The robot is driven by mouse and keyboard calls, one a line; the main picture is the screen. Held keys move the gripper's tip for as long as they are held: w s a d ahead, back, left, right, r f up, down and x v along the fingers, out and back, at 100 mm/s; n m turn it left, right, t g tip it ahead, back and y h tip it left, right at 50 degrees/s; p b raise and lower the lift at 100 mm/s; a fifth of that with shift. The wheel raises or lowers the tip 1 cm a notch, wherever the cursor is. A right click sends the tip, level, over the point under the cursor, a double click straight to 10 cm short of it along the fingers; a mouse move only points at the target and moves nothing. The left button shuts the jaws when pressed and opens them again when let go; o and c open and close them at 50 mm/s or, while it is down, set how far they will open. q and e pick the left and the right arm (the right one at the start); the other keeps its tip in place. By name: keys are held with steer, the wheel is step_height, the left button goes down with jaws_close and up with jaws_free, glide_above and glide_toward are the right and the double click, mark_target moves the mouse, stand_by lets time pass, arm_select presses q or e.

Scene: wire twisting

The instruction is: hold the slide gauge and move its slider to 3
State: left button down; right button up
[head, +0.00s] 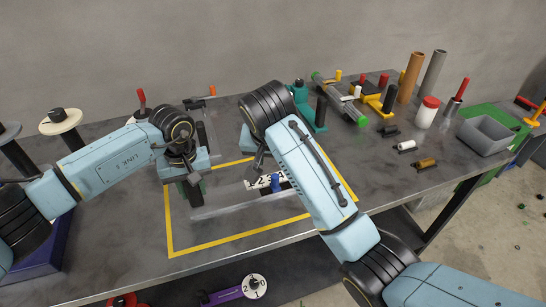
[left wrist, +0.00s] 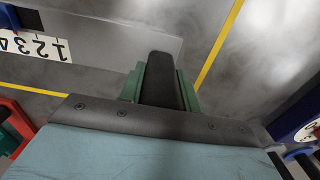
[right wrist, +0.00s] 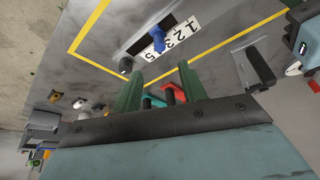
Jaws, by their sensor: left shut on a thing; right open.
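The slide gauge (head: 228,205) is a long grey bar inside the yellow outline. It carries a white number scale (right wrist: 182,37) and a blue slider knob (head: 275,182). In the right wrist view the blue knob (right wrist: 157,40) stands beside the scale's higher-number end; its exact reading is unclear. My left gripper (head: 194,190) is shut on the gauge's left end; the left wrist view shows the grey bar (left wrist: 115,45) at the fingers. My right gripper (right wrist: 160,88) is open and empty, apart from the knob. In the head view my right arm hides part of the gauge's right side.
Yellow tape (head: 225,241) marks a rectangle on the grey table. Several small cylinders, a white bottle with a red lid (head: 427,112) and a grey bin (head: 485,135) stand at the right. A spool stand (head: 61,122) is at the left. Bare table lies before the gauge.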

stand_by(0.4)
arm_select(q)
steer(key=c, duration=0.9)
jaws_free()
